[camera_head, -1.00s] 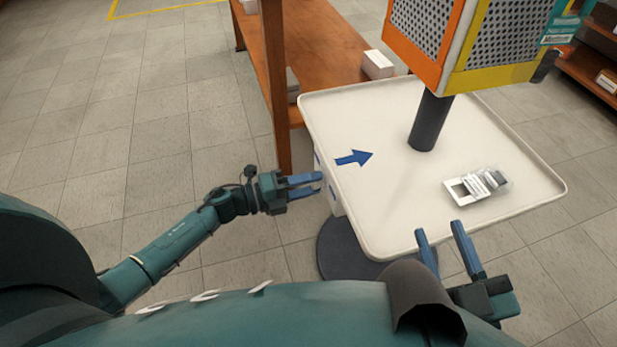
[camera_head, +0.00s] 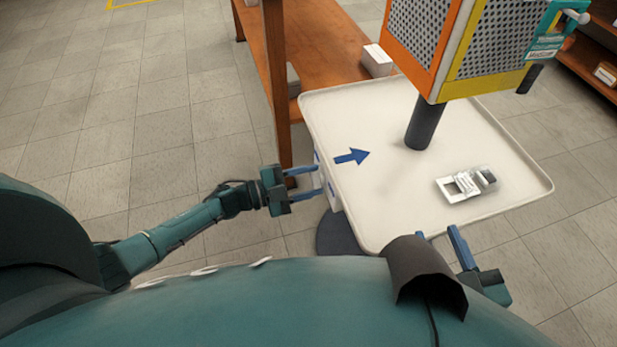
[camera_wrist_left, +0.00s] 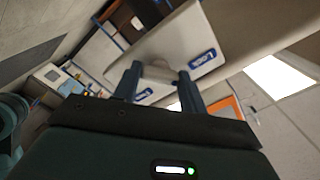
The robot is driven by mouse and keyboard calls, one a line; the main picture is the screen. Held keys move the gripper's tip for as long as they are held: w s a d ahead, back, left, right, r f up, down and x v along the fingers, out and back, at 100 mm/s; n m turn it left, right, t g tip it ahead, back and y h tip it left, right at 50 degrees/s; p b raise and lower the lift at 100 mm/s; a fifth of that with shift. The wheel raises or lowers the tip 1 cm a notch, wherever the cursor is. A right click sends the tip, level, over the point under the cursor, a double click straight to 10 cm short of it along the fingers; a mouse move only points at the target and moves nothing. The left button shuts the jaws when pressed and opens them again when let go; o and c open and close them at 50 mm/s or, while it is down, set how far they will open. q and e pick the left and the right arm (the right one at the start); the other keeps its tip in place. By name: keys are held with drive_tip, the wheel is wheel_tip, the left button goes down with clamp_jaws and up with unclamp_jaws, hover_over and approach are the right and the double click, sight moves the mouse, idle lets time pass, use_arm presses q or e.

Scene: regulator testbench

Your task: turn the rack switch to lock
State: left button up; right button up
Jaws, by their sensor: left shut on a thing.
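The rack switch (camera_wrist_left: 157,73) is a pale knob on a light panel (camera_wrist_left: 187,35) in the left wrist view. A blue label reading LOCK (camera_wrist_left: 203,58) sits to its right, and another blue label (camera_wrist_left: 143,94) lies below it. My left gripper (camera_wrist_left: 157,82) is shut on the switch, one finger on each side. In the head view my left gripper (camera_head: 319,180) is at the left side of the white tray table (camera_head: 400,215), where the switch itself is mostly hidden. My right gripper (camera_head: 438,234) is open and empty by the table's front edge, partly behind my body.
A blue arrow (camera_head: 351,157) on the tabletop points right. A small clear-and-white device (camera_head: 466,184) lies on the right part. A wooden shelf (camera_head: 335,45) stands behind. The floor at left is clear.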

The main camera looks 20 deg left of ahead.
use_arm(q)
drive_tip(key=shift+n, duration=0.6)
drive_tip(key=o, duration=1)
use_arm(e)
drive_tip(key=shift+d, duration=0.1)
use_arm(q)
drive_tip(key=p+v, duration=0.1)
drive_tip(key=v, duration=1.2)
drive_tip(key=shift+s+a+p, duration=0.1)
drive_tip(key=shift+p, duration=0.25)
use_arm(e)
drive_tip(key=shift+s+d+m+g+h, duration=0.2)
drive_tip(key=shift+m+g+h, duration=0.2)
drive_tip(key=shift+g, duration=0.2)
